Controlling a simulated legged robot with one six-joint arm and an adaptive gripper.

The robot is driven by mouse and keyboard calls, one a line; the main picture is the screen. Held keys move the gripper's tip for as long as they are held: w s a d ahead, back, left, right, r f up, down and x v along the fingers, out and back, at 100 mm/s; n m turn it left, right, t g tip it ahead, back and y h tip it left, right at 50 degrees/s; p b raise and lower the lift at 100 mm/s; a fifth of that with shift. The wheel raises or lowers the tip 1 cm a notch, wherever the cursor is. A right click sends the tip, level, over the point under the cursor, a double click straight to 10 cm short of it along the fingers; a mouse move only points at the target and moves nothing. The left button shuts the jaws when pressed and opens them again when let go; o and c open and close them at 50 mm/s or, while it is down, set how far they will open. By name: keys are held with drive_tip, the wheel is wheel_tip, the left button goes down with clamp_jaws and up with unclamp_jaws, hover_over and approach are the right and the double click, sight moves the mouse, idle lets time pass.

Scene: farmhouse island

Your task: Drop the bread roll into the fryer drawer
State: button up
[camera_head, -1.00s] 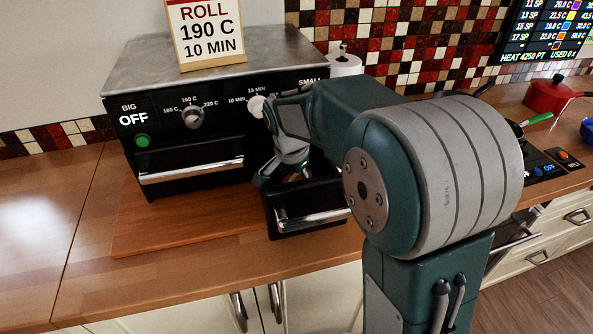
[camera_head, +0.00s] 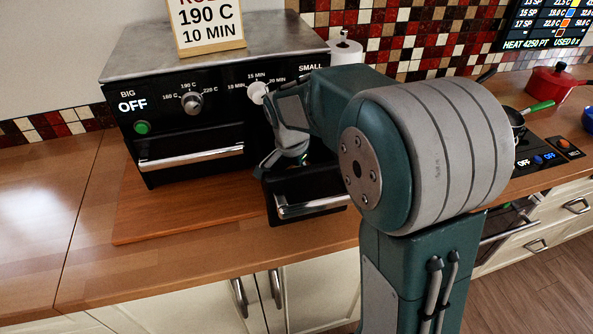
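The black fryer (camera_head: 222,128) stands on the counter with a BIG side on the left and a SMALL side on the right. The small-side fryer drawer (camera_head: 318,188) is pulled out, and its front with a metal handle faces me. My gripper (camera_head: 282,164) is over the left back part of this open drawer, pointing down. Its fingertips are small and partly hidden by the gripper's own body and my arm, so its opening is unclear. I cannot make out the bread roll; the drawer's inside is mostly hidden.
A wooden board (camera_head: 185,212) lies under the fryer. A card reading 190 C, 10 MIN (camera_head: 209,28) stands on top. A red pot (camera_head: 552,82) and hob are at the right. The left counter is clear.

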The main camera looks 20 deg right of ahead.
drive_tip(key=shift+s+f, duration=0.2)
drive_tip(key=shift+f, duration=0.4)
drive_tip(key=o, duration=1)
drive_tip(key=shift+r, duration=0.1)
drive_tip(key=r, duration=0.4)
drive_tip(key=a+r, duration=0.1)
drive_tip(key=r, duration=0.7)
drive_tip(key=shift+s+a+r, duration=0.25)
drive_tip(key=shift+a, duration=0.1)
drive_tip(key=shift+s, duration=0.1)
drive_tip(key=s+d+f+n+t+y, duration=0.1)
drive_tip(key=s+n+t, duration=0.3)
drive_tip(key=s+n, duration=0.7)
drive_tip(key=s, duration=1.1)
drive_tip(key=shift+d+f+t+y, duration=0.25)
drive_tip(key=shift+d+t+y, duration=0.05)
drive_tip(key=shift+d+t, duration=0.1)
